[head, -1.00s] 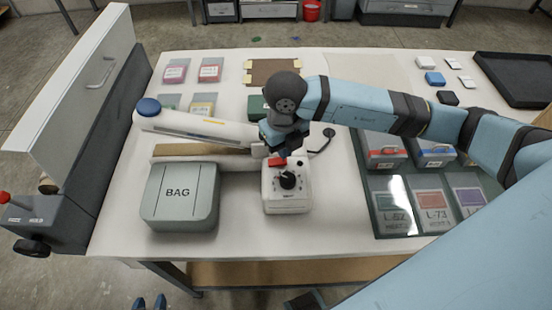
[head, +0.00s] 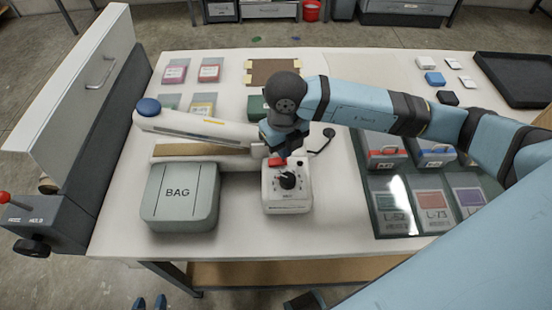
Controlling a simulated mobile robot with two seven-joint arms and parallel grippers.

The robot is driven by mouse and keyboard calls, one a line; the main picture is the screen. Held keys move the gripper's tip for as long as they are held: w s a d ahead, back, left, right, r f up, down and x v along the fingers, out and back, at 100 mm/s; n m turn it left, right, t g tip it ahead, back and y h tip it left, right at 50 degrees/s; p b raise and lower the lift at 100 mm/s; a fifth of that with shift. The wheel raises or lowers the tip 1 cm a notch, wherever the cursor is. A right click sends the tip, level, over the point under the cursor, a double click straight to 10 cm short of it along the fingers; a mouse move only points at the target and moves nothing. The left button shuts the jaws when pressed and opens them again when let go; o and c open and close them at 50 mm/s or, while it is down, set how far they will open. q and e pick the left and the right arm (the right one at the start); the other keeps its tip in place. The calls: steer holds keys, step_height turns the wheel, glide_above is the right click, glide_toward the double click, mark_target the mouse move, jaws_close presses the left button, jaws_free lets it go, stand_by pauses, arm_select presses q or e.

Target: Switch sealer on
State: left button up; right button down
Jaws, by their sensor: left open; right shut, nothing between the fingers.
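The sealer has a long white arm (head: 195,125) with a blue knob at its left end, lying over a brown strip. Its white control box (head: 287,205) stands at the front right of it, with a black dial (head: 288,180) and a red switch (head: 276,162) at the back left of its top. My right gripper (head: 279,151) is shut and empty, pointing down right at the red switch. Its fingertips partly overlap the switch, and I cannot tell whether they touch it or which way it is set. My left gripper (head: 149,302) is open and empty, at the bottom edge, off the table's front.
A grey BAG box (head: 181,197) stands left of the control box. A glass-topped tray (head: 400,232) with labelled packets lies right. A grey cabinet with a white panel (head: 78,75) flanks the table's left. My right arm spans the table's right half.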

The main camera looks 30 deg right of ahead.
steer(key=shift+f+b, duration=1.2)
steer(key=shift+f, duration=0.15)
stand_by(0.7)
steer(key=shift+r+p, duration=1.95)
steer(key=shift+r, duration=1.6)
steer(key=shift+s+f, duration=0.1)
